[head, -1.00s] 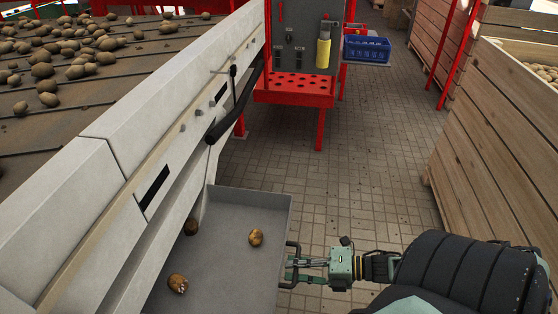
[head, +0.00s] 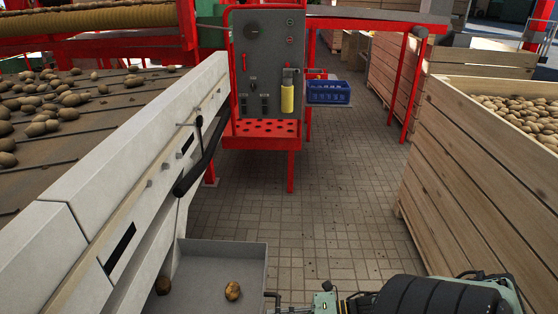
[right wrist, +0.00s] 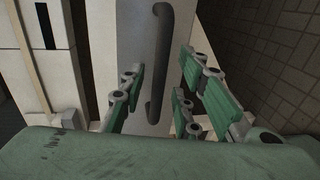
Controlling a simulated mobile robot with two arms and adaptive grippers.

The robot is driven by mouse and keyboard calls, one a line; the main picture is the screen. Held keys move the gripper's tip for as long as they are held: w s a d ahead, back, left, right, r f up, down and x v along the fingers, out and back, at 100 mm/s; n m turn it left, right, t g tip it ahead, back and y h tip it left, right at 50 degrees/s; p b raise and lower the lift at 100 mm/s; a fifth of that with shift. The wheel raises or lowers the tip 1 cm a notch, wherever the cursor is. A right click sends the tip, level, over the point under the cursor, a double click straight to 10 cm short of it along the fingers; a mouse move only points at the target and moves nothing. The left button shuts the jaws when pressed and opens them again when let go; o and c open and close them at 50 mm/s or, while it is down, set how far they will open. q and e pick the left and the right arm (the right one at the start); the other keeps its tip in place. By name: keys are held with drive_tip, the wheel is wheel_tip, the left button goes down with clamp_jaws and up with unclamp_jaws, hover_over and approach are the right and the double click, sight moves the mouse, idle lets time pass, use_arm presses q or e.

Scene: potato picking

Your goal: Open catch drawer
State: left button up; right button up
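The catch drawer (head: 205,262) is a grey open tray that stands out from under the pale conveyor side wall, at the bottom of the head view. Two potatoes show in it, one at the left (head: 163,286) and one nearer the right (head: 233,291). Its near part is cut off. My right gripper (head: 280,303) is at the drawer's right side, mostly below the picture edge. In the right wrist view its green-padded fingers (right wrist: 160,72) are apart, with the dark upright drawer handle (right wrist: 157,96) between them. Contact with the handle cannot be told. My left gripper is out of view.
A conveyor (head: 75,120) with many potatoes runs along the left, with a black handle (head: 200,165) on its side wall. A grey control panel (head: 268,62) and a blue crate (head: 328,92) stand ahead. A wooden potato box (head: 465,175) bounds the right. The tiled floor between is clear.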

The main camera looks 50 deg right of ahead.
drive_tip(key=v, duration=1.2)
drive_tip(key=shift+f, duration=0.1)
drive_tip(key=s+d+f+m+g+h, duration=0.1)
drive_tip(key=s+f+m+h, duration=0.35)
drive_tip(key=f, duration=0.75)
drive_tip(key=s+f+m+g+h, duration=0.15)
drive_tip(key=f+m+h, duration=0.35)
drive_tip(key=f+m, duration=0.55)
drive_tip(key=s+a+f+m+g, duration=0.4)
drive_tip(key=a+f, duration=0.4)
drive_tip(key=a, duration=0.2)
drive_tip(key=s+a+f+m+g, duration=0.4)
drive_tip(key=s+a+f, duration=0.3)
drive_tip(key=a, duration=0.3)
drive_tip(key=shift+s+f+g, duration=0.2)
drive_tip(key=shift+f+g, duration=0.15)
drive_tip(key=shift+f, duration=0.3)
drive_tip(key=shift+a, duration=0.1)
